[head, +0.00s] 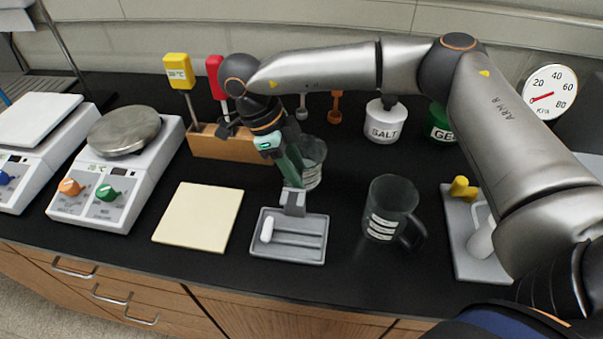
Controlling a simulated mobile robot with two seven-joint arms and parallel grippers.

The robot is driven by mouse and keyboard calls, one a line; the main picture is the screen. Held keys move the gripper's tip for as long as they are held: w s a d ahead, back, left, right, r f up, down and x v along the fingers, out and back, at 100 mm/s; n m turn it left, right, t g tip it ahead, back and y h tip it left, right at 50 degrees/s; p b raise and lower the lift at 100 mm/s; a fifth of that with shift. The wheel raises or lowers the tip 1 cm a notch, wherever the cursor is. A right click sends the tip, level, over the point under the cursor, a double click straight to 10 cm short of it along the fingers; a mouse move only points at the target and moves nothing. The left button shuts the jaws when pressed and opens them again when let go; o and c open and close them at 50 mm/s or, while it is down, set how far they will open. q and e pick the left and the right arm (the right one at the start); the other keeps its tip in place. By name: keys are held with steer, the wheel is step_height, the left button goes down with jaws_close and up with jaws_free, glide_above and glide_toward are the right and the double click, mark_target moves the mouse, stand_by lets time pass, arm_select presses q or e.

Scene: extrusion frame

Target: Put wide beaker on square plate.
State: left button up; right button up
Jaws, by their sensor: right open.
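A clear glass beaker with a white label (314,172) stands on the black bench, partly hidden behind my right gripper; I take it for the wide beaker. A white square plate (38,118) tops the hot plate device at the far left. My right gripper (293,182) points down, open, just in front of and left of the beaker, above the back edge of a grey tray (317,257). Nothing is seen held in it. Whether it touches the beaker I cannot tell. My left gripper is out of view.
A second device has a round metal plate (124,131). A cream square pad (198,217) lies in front. A dark jug (391,208) stands to the right. A wooden rack (222,143) holds yellow and red thermometers. A salt jar (385,122) stands behind.

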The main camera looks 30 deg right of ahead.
steer(key=shift+s+d+f, duration=0.1)
steer(key=shift+f, duration=0.25)
steer(key=shift+r, duration=0.1)
jaws_close()
